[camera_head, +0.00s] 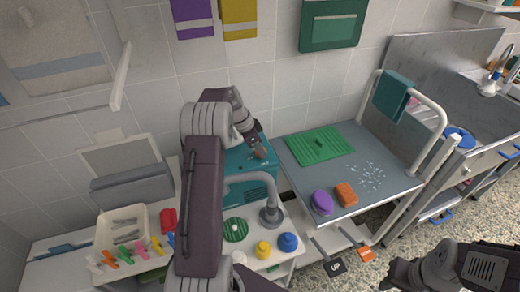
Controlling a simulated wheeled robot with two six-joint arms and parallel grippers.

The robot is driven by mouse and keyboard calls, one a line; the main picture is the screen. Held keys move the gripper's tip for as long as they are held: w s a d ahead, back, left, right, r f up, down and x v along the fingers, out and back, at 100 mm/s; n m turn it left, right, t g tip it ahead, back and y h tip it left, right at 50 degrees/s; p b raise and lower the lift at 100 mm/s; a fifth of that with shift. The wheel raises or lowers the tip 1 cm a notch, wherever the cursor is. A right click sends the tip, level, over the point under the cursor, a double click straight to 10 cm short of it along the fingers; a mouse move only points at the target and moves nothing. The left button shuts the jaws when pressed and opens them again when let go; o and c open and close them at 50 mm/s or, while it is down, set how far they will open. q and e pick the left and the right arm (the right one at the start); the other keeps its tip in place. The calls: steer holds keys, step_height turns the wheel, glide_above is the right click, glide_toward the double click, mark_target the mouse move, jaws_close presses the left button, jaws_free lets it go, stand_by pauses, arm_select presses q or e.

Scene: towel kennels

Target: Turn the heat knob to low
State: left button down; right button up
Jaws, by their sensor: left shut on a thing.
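A teal box-shaped unit (236,163) stands against the tiled wall, behind my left arm. My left gripper (261,153) reaches down to the unit's upper right part. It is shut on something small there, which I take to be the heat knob. The knob itself and any low mark are hidden by the fingers or too small to make out. My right gripper (392,275) is low at the right, away from the unit, and its fingers are not clear.
A grey table (320,185) right of the unit holds a green mat (318,144), a purple round item (322,202) and an orange sponge (346,195). A curved grey pipe (270,205) stands before the unit. Yellow (263,250) and blue (288,243) pieces sit nearby.

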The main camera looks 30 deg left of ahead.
arm_select(q)
steer(key=m+p, duration=0.1)
steer(key=m, duration=0.1)
steer(key=m+g+p, duration=0.1)
steer(key=shift+w+a+r+m+h+p, duration=0.1)
steer(key=shift+r+m+h+p, duration=0.2)
steer(key=shift+h, duration=0.1)
steer(key=m+g+p, duration=0.1)
steer(key=m+p, duration=0.2)
steer(key=shift+f+m+h+p, duration=0.1)
steer(key=shift+m+h+p, duration=0.2)
steer(key=shift+p, duration=0.05)
steer(key=shift+w+f+m+g+p, duration=0.1)
steer(key=shift+m+g+p, duration=0.4)
steer(key=shift+m+p, duration=0.2)
steer(key=c, duration=0.9)
jaws_free()
steer(key=shift+a, duration=0.1)
